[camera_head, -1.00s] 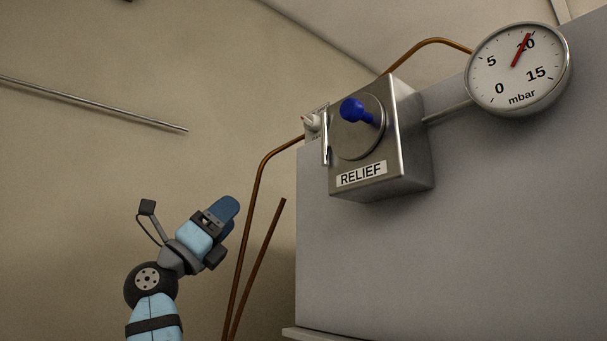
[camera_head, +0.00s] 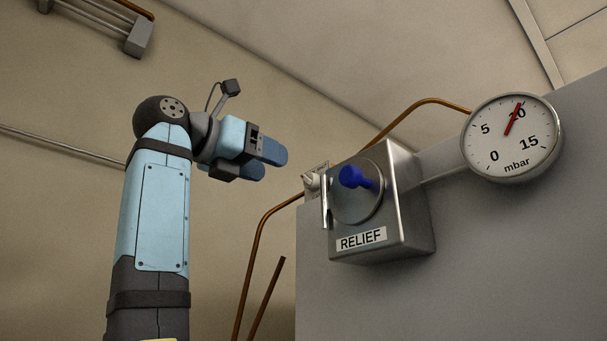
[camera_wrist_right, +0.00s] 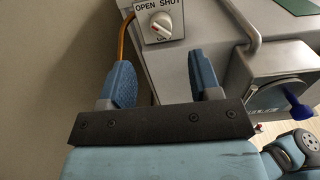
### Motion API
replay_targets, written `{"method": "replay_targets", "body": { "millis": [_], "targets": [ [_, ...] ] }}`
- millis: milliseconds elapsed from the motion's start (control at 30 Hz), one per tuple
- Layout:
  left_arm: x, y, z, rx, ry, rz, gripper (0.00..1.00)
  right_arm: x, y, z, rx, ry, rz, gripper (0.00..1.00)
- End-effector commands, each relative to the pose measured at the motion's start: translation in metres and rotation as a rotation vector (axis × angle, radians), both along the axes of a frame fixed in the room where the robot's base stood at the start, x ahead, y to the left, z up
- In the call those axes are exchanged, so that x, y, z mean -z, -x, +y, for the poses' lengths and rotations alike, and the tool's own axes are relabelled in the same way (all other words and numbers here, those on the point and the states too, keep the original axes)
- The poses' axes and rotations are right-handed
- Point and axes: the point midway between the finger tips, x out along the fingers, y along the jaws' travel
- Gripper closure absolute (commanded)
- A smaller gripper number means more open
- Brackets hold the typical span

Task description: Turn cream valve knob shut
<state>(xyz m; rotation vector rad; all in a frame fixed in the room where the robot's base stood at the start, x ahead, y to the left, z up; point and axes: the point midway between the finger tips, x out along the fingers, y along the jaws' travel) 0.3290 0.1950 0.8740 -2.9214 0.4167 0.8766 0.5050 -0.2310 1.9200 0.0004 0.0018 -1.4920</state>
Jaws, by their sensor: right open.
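The cream valve knob (camera_wrist_right: 162,24) sits on a white plate lettered OPEN and SHUT at the top of the right wrist view. It bears a small red mark; its exact setting is too small to read. In the head view the knob (camera_head: 310,181) shows small, at the left of the RELIEF box. My right gripper (camera_head: 265,163) is open and empty, left of the knob and apart from it. In the wrist view the knob lies beyond the gap between the two blue fingers (camera_wrist_right: 162,72). My left gripper is not in view.
The metal RELIEF box (camera_head: 412,218) with a blue knob (camera_head: 354,178) stands right of the valve. A pressure gauge (camera_head: 511,138) reads near 10 mbar. A copper pipe (camera_head: 252,250) runs below the valve.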

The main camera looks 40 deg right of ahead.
Motion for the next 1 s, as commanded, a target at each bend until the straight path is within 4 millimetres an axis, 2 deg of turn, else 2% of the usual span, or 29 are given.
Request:
{"method": "replay_targets", "body": {
  "millis": [33, 200, 400, 600, 833, 867, 1000],
  "targets": [
    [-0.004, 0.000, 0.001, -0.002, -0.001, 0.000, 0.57, -0.001, -0.001, -0.012, -0.001, -0.003, 0.000, 0.42],
    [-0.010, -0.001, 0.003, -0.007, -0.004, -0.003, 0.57, -0.002, -0.004, -0.047, -0.001, -0.002, -0.001, 0.42],
    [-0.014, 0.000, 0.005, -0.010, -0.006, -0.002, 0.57, -0.001, -0.006, -0.075, 0.000, 0.000, 0.000, 0.42],
    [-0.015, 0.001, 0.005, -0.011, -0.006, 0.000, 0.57, 0.000, -0.006, -0.085, 0.001, 0.001, -0.001, 0.42],
    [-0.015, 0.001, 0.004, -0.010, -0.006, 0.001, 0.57, 0.000, -0.007, -0.085, 0.001, 0.002, 0.000, 0.42],
    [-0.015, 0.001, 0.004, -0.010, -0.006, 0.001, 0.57, 0.000, -0.007, -0.085, 0.001, 0.002, 0.000, 0.47],
    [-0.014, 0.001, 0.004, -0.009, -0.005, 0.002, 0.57, 0.000, -0.007, -0.085, 0.001, 0.002, 0.000, 0.79]
  ]
}}
